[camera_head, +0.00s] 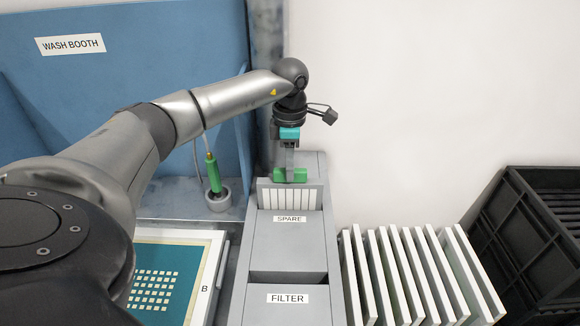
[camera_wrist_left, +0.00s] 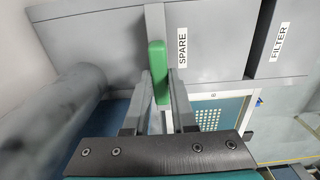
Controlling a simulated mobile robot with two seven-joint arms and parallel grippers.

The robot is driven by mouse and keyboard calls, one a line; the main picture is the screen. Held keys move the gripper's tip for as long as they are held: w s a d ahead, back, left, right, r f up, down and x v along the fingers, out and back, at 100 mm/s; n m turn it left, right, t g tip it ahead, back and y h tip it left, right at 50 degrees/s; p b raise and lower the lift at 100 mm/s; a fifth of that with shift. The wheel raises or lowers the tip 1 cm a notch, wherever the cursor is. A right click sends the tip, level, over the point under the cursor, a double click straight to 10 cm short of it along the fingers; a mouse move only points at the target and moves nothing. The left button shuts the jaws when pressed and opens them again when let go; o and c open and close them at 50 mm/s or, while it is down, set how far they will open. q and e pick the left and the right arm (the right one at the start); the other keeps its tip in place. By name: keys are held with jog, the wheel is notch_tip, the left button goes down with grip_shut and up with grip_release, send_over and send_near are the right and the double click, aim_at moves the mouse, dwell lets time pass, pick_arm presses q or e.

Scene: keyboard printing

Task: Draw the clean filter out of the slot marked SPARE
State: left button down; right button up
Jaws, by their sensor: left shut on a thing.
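The clean filter shows a pale ribbed face (camera_head: 290,198) in the grey housing, just above the SPARE label (camera_head: 289,219). Its green handle (camera_head: 297,176) is on top; the handle also shows in the left wrist view (camera_wrist_left: 157,60). My left gripper (camera_head: 290,168) points down from above and is shut on the green handle. In the left wrist view its two fingers (camera_wrist_left: 161,80) lie on either side of the handle. The filter's lower part is hidden in the housing. My right gripper is in neither view.
The FILTER compartment (camera_head: 288,298) is in front of SPARE. Several framed screens (camera_head: 410,270) lean in a row at the right, beside a black crate (camera_head: 525,235). The blue wash booth (camera_head: 120,80) and a green-handled tool in a holder (camera_head: 213,178) are at the left.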

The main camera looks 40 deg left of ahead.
pick_arm(q)
notch_tip(320, 180, up, 13)
jog(key=p, duration=1)
dwell(1.1)
notch_tip(320, 180, up, 4)
jog(key=shift+f, duration=0.1)
dwell(0.6)
jog(key=shift+d, duration=0.1)
dwell(0.4)
